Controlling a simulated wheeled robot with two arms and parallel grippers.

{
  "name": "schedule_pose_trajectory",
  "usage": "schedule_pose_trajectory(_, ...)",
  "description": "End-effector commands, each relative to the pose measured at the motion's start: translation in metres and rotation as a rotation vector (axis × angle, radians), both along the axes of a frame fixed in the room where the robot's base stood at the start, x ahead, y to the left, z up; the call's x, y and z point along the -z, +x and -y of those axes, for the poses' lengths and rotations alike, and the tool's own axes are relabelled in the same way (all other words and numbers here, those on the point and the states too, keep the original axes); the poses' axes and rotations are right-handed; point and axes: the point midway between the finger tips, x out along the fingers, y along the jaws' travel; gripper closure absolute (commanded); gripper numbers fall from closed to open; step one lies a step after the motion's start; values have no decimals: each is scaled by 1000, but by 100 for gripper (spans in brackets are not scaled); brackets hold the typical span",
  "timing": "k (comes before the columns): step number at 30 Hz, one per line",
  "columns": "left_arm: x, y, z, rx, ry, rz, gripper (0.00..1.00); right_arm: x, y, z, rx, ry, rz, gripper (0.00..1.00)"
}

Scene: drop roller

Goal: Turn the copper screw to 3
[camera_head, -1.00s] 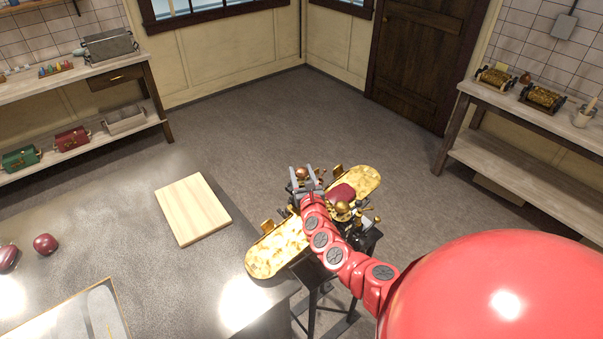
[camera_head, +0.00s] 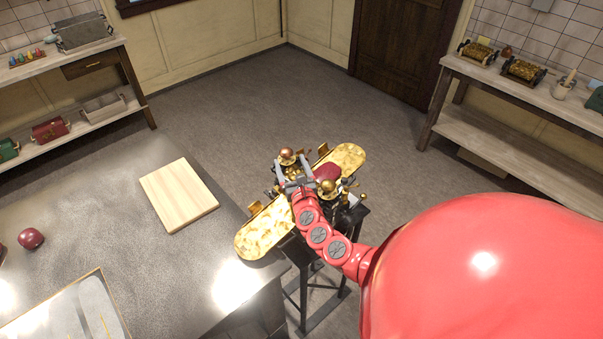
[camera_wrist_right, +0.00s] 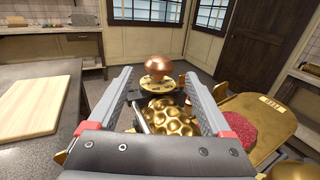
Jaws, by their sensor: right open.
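The copper screw (camera_wrist_right: 158,68) is a copper-coloured rounded knob above a gold dial plate (camera_wrist_right: 160,90) with dark marks too small to read. It also shows in the head view (camera_head: 287,156) on the gold and black roller machine (camera_head: 262,230). My right gripper (camera_wrist_right: 158,100) is open. In the wrist view its two grey fingers stand apart, with the knob between and beyond their tips, not gripped. A bumpy gold roller (camera_wrist_right: 172,117) lies below, between the fingers. In the head view the right gripper (camera_head: 293,186) is over the machine, close to the knob. My left gripper is not in view.
The machine stands on a dark stand beside a dark worktop (camera_head: 120,260) with a wooden board (camera_head: 178,194). A dark red lump (camera_head: 327,173) lies by the machine's rollers. Side benches hold spare rollers (camera_head: 523,71) and boxes. Open floor lies behind.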

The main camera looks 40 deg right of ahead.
Motion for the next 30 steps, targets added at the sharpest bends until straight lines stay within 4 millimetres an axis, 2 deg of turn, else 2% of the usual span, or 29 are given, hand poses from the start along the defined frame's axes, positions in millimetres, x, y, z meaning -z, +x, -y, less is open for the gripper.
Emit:
schedule_pose_trajectory(18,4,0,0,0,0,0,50,2,-99,-38,2,3,-3,17)
schedule_pose_trajectory(24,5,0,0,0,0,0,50,1,-112,-44,0,2,-1,17)
schedule_pose_trajectory(30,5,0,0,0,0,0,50,0,-113,-45,-1,1,-1,17)
